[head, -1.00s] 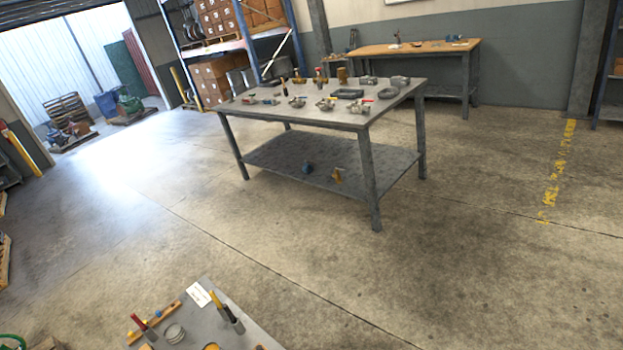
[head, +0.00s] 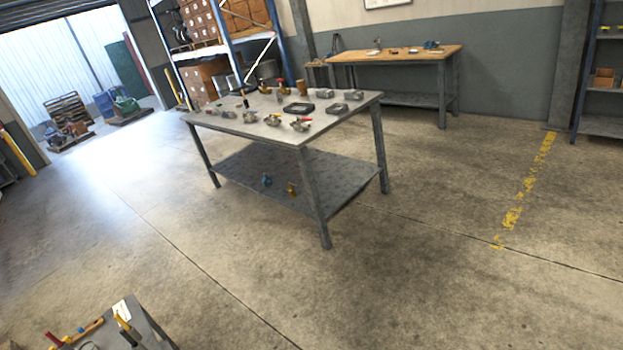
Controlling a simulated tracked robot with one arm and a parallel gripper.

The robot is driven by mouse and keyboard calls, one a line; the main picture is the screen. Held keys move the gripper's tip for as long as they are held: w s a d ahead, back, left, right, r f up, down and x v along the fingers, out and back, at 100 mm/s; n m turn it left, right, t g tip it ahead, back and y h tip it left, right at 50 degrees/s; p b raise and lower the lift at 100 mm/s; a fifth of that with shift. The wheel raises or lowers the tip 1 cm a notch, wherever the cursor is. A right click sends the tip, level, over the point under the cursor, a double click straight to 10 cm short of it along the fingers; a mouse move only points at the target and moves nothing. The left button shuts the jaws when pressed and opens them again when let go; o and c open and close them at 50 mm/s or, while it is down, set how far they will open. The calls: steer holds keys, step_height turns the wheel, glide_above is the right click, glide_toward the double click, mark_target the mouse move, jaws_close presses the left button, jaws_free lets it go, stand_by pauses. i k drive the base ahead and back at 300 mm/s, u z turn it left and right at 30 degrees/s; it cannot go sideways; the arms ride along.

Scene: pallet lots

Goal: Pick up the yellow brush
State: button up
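A small item with an upright yellow handle (head: 121,323) stands on the near grey table (head: 150,328) at the bottom left, beside a dark upright piece. It may be the yellow brush, but it is too small to tell. A red-handled item (head: 53,339) stands to its left, partly cut off by the frame edge. My gripper is not in view.
A grey worktable (head: 340,122) with several valves and fittings stands ahead, with a lower shelf (head: 240,178) holding a blue and a yellow piece. A wooden-topped bench (head: 400,54) is behind it. Open concrete floor (head: 420,280) lies to the right and front.

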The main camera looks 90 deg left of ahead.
mark_target(117, 317)
steer(key=i, duration=0.55)
steer(key=u, duration=3.15)
steer(key=i, duration=2.65)
steer(key=u, duration=2.4)
